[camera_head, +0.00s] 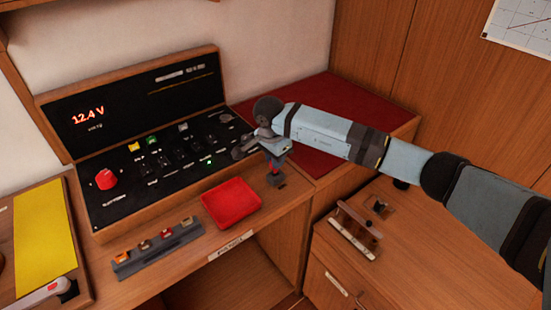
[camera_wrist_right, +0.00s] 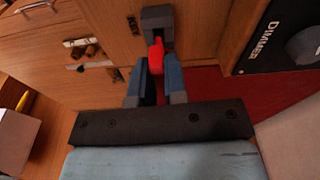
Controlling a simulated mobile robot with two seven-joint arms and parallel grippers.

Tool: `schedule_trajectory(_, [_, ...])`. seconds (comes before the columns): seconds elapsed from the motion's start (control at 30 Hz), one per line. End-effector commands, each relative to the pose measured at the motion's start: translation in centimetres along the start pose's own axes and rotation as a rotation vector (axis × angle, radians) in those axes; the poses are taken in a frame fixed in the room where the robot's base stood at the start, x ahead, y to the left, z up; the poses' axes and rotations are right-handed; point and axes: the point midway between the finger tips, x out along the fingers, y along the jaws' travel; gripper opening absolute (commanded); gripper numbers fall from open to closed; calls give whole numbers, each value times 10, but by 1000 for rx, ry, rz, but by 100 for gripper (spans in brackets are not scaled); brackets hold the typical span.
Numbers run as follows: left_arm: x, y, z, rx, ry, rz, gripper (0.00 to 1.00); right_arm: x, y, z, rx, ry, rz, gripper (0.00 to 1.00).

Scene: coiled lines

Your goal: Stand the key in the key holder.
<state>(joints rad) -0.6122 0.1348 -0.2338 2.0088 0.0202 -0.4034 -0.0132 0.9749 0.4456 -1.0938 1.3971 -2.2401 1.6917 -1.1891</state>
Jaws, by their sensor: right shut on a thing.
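My right gripper (camera_head: 274,160) is shut on a red key (camera_wrist_right: 156,57), above the front right edge of the desk. In the right wrist view the key shows between the two fingers of the gripper (camera_wrist_right: 157,88). A dark grey block (camera_wrist_right: 157,18), which looks like the key holder, is just beyond the key. In the head view this block (camera_head: 277,182) sits right below the fingers, by the desk edge. I cannot tell whether the key touches it or is in it. The fingers hide part of the key. My left gripper is not in view.
A red tray (camera_head: 230,203) lies empty just left of the gripper. A grey rack (camera_head: 158,250) with several coloured pieces lies further left. A black control panel (camera_head: 150,150) stands behind. A lower wooden surface at right bears a small rack (camera_head: 356,228).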

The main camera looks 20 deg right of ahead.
Motion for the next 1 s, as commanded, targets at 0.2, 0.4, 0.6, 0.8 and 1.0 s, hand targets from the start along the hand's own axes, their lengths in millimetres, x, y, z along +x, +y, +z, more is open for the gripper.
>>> schedule_trajectory(0.2, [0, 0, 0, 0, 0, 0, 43, 0, 0, 0, 60, 0, 8, 0])
schedule_trajectory(0.4, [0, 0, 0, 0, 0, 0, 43, 0, 0, 0, 59, 0, 8, 0])
schedule_trajectory(0.6, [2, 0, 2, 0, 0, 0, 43, 0, 0, 0, 58, 0, 8, 0])
schedule_trajectory(0.8, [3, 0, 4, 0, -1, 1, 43, 0, 0, 1, 57, 0, 9, 0])
schedule_trajectory(1.0, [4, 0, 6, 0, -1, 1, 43, 2, 0, 1, 58, 1, 8, 0])
